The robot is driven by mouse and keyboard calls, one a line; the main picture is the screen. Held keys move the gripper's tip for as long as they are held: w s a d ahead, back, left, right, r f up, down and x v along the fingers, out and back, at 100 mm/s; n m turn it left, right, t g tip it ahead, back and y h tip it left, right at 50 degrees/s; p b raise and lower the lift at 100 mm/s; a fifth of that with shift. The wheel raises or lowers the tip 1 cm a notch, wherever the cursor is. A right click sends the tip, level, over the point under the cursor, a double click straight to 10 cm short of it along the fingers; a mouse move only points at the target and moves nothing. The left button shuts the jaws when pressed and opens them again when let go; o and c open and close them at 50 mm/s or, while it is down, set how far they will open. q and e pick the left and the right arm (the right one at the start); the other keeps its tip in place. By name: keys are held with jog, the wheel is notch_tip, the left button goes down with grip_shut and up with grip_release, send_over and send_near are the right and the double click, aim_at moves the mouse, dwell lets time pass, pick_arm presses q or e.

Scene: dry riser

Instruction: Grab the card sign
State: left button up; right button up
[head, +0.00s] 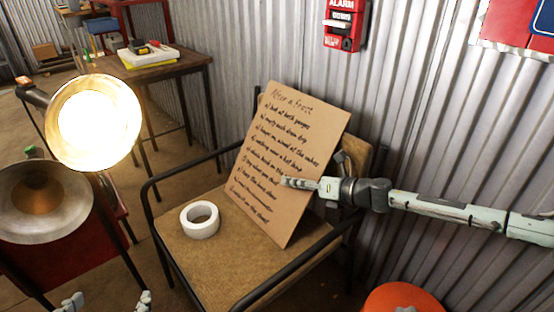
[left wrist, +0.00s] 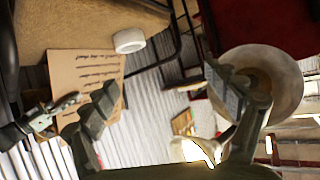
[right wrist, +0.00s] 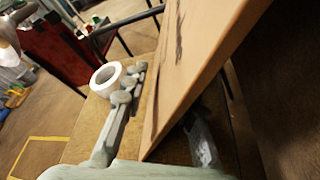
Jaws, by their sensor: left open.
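The card sign (head: 285,150) is a tan sheet with handwritten lines. It stands tilted on the chair's seat, leaning toward the backrest. In the left wrist view the card sign (left wrist: 85,75) shows at the left. My right gripper (head: 312,172) reaches in from the right at the card's right edge. One finger is in front of the written face and the other is behind. In the right wrist view the card (right wrist: 205,65) runs between the spread fingers, with a gap to the front finger. My left gripper (head: 108,302) is open and empty, low at the left.
The chair (head: 190,260) has dark metal armrests beside the card. A white tape roll (head: 200,219) lies on its seat. A lit lamp (head: 94,122) and a second lamp head (head: 45,202) stand at the left. A corrugated wall (head: 430,120) is close behind.

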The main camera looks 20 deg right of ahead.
grip_shut()
